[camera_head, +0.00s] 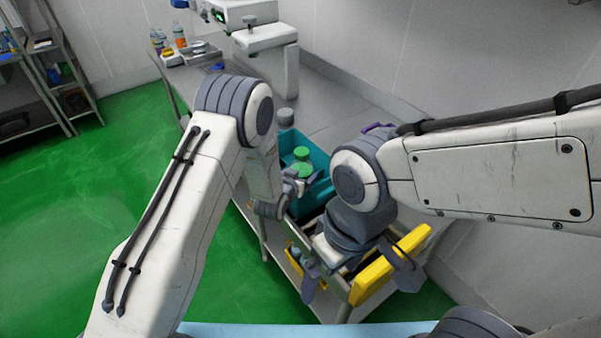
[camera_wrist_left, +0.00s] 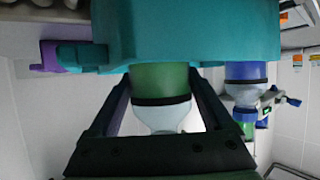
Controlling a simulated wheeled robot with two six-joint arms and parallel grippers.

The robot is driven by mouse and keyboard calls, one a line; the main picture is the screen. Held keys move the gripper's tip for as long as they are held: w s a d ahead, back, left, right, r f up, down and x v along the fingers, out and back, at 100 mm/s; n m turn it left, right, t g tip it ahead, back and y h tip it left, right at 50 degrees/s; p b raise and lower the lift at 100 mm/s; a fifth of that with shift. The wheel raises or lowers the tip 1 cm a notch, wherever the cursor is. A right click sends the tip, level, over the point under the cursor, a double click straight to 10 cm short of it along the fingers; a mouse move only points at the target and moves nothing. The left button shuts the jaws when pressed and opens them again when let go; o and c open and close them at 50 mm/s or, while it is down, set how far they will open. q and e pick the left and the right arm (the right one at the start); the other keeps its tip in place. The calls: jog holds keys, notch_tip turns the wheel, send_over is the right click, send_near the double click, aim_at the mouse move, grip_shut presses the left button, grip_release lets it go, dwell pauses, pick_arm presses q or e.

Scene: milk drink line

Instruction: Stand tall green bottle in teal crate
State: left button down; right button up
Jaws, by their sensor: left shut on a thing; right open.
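The teal crate (camera_head: 288,138) stands on the bench, partly hidden by my arms; its wall (camera_wrist_left: 200,30) fills the top of the left wrist view, which looks upside down. My left gripper (camera_head: 290,182) is at the crate, shut on the green bottle (camera_wrist_left: 160,80). The bottle has a dark band and a clear part and looks upright. The crate's wall hides its lower end, so I cannot tell whether it touches the crate floor. Two green tops (camera_head: 301,153) show at the crate in the head view. My right gripper (camera_head: 352,280) is open, nearer the front.
A blue bottle (camera_wrist_left: 246,72) stands beside the green one, partly hidden by the crate. A yellow bin (camera_head: 390,266) is near my right gripper. A purple thing (camera_head: 377,127) lies behind my right arm. A machine (camera_head: 268,38) and bottles (camera_head: 179,34) stand at the far end.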

pick_arm(q)
jog(key=shift+f, duration=0.1)
grip_release()
jog(key=b+v, duration=0.3)
jog(key=v, duration=0.9)
